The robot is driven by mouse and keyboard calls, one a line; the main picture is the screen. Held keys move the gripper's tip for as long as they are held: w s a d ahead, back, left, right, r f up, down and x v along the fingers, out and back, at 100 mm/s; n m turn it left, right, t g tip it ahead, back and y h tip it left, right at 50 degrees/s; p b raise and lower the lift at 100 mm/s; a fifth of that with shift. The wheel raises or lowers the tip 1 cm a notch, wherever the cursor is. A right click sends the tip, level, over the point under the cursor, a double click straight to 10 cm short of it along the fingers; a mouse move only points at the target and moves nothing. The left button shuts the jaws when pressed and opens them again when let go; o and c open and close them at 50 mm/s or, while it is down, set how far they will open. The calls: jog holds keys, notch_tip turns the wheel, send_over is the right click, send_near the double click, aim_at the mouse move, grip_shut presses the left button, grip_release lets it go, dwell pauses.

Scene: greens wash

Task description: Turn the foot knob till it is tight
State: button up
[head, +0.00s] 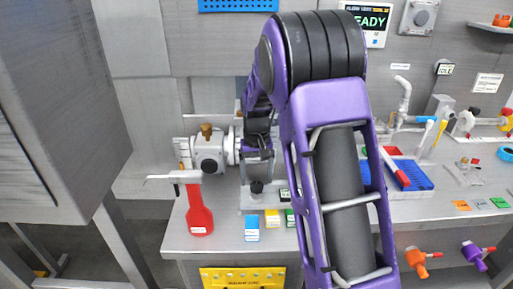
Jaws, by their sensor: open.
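A small black knob (257,187) sits low on the grey stand of a bench machine, and I take it to be the foot knob. The machine's round grey body (209,158), with a brass fitting on top, is just left of it. My gripper (258,168) is at the end of my purple arm, close above the knob and next to the machine. It is open, and its fingers are small and hard to make out against the grey parts. I cannot tell whether it touches the knob, nor how tight the knob is.
Small blue-and-white (252,228) and yellow-and-white boxes (272,218) stand at the bench's front edge. A blue tray (413,178) lies right of my arm, which hides the bench's middle. A grey cabinet (60,110) is at left.

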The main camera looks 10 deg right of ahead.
aim_at(257, 184)
notch_tip(257, 184, up, 15)
jog(key=p, duration=0.2)
jog(key=shift+r, duration=0.2)
